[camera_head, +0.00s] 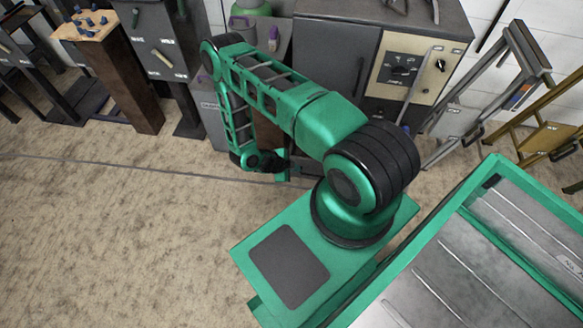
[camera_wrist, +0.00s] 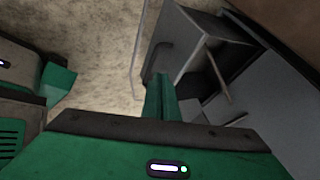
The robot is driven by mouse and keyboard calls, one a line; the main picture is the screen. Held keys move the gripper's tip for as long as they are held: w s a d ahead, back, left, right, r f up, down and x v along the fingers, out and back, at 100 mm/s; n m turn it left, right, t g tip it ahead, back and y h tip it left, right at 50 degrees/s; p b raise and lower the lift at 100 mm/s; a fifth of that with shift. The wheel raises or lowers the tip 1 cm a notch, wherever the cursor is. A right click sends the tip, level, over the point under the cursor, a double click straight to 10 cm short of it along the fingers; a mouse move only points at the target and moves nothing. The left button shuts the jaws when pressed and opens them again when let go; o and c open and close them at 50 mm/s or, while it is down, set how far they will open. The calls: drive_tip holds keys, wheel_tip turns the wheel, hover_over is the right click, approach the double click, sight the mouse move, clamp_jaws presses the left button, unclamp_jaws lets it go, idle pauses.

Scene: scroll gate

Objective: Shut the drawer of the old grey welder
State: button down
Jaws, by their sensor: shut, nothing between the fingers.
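The old grey welder (camera_head: 335,55) stands against the back wall in the head view, with a dark grey front and a beige panel of knobs. Low at its front, a dark drawer (camera_head: 307,169) shows partly, next to my gripper (camera_head: 281,170); my arm hides much of it. In the wrist view, what looks like the drawer (camera_wrist: 190,32) stands out from the grey front, with a dark handle on its face. My gripper (camera_wrist: 161,80) is shut and empty, its fingertips close to the drawer. I cannot tell whether they touch.
A wooden block stand (camera_head: 110,75) and a dark grey cabinet (camera_head: 160,45) stand at the upper left. A grey metal frame (camera_head: 505,75) and a yellow one (camera_head: 550,140) stand at the right. The carpeted floor (camera_head: 110,230) at the left is clear.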

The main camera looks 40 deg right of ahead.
sight(307, 163)
drive_tip(key=d+f, duration=0.1)
drive_tip(key=w+d+f, duration=0.1)
drive_tip(key=d, duration=0.1)
drive_tip(key=w+d+f, duration=0.1)
drive_tip(key=d+f, duration=0.1)
drive_tip(key=shift+w+d, duration=0.1)
drive_tip(key=shift+d, duration=0.1)
drive_tip(key=shift+w+d, duration=0.25)
drive_tip(key=shift+d, duration=0.1)
